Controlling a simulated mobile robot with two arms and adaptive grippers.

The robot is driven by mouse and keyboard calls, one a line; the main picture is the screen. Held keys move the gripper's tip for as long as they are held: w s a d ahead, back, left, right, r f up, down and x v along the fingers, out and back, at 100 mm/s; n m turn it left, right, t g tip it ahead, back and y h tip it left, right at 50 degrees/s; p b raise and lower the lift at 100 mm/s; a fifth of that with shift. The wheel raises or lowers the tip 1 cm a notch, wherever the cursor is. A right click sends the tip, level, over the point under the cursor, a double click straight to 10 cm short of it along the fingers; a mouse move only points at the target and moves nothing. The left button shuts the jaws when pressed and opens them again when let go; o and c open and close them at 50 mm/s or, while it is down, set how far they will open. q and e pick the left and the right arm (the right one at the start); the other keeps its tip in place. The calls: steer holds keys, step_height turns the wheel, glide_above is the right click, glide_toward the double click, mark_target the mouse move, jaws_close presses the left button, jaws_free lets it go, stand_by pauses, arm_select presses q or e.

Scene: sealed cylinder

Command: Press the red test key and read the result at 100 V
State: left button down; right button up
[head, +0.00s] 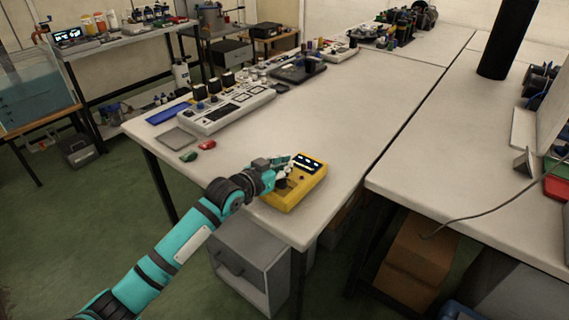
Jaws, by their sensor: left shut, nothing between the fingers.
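A yellow tester (312,181) lies near the front corner of the white table. It has a dark display (310,162) with lit marks too small to read. A small dark red spot, perhaps the red key (301,178), shows on its face. My left gripper (284,179) is shut and empty over the left part of the tester. I cannot tell whether its fingertips touch the tester. The gripper hides part of the tester's face. My right gripper is not in view.
On the table (350,117), a grey panel device (228,110) stands behind, with a red piece (207,145) and a green piece (188,156) before it. A second table (465,150) lies right across a narrow gap, with a black column (508,40) and a cable. The table's middle is clear.

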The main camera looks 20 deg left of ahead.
arm_select(q)
steer(key=shift+s+f, duration=0.1)
steer(key=shift+f, duration=0.6)
steer(key=r+p, duration=0.5)
steer(key=shift+w+r, duration=0.2)
steer(key=shift+r, duration=0.05)
steer(key=shift+s+a+f+b, duration=0.2)
steer(key=shift+s+b, duration=0.05)
steer(key=shift+s, duration=0.35)
steer(key=shift+s+a+f+b, duration=0.15)
steer(key=shift+s+f+b, duration=0.1)
steer(key=shift+s, duration=0.3)
steer(key=v, duration=0.8)
steer(key=shift+r, duration=0.25)
steer(key=shift+w, duration=0.1)
